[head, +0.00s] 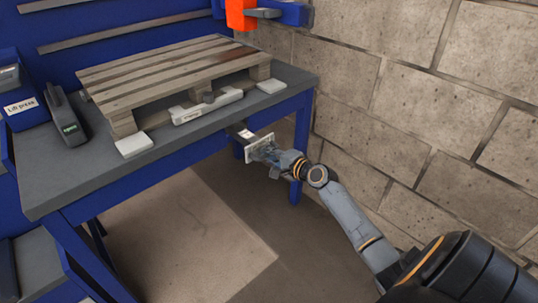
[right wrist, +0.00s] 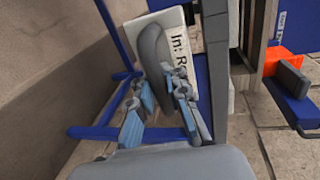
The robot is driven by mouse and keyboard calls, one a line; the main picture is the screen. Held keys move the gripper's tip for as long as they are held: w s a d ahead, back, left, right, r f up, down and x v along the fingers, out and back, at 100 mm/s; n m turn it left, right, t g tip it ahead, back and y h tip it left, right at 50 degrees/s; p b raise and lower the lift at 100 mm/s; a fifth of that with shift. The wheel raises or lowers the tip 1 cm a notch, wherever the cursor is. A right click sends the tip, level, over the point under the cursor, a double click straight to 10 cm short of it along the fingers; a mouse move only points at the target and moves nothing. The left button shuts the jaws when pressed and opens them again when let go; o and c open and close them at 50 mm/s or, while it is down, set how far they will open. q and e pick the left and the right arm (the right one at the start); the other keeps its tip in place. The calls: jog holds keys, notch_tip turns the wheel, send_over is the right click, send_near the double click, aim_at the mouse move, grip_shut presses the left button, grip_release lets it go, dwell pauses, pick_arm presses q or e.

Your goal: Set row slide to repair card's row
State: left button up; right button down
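My right gripper (head: 257,146) is at a white plate (head: 248,153) just below the bench's front edge, near its right end. In the right wrist view, my right gripper's fingers (right wrist: 158,84) are closed in on both sides of a dark grey handle (right wrist: 152,48). The white plate (right wrist: 178,35) behind it bears partly hidden text starting "In: R". No readable repair card shows. My left gripper is not in view.
The grey-topped blue bench (head: 180,139) carries a wooden pallet (head: 170,72) and white blocks (head: 134,144) (head: 271,86). A dark device (head: 65,117) and a box labelled "Lift press" (head: 20,105) stand at left. A block wall (head: 430,110) borders the right; an orange part (head: 240,14) is at the back.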

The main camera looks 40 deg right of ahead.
jog(key=c, duration=1.6)
grip_release()
jog(key=shift+s+r, duration=0.1)
jog(key=shift+s, duration=0.05)
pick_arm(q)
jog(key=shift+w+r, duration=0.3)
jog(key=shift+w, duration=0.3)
pick_arm(e)
jog(key=v, duration=1.2)
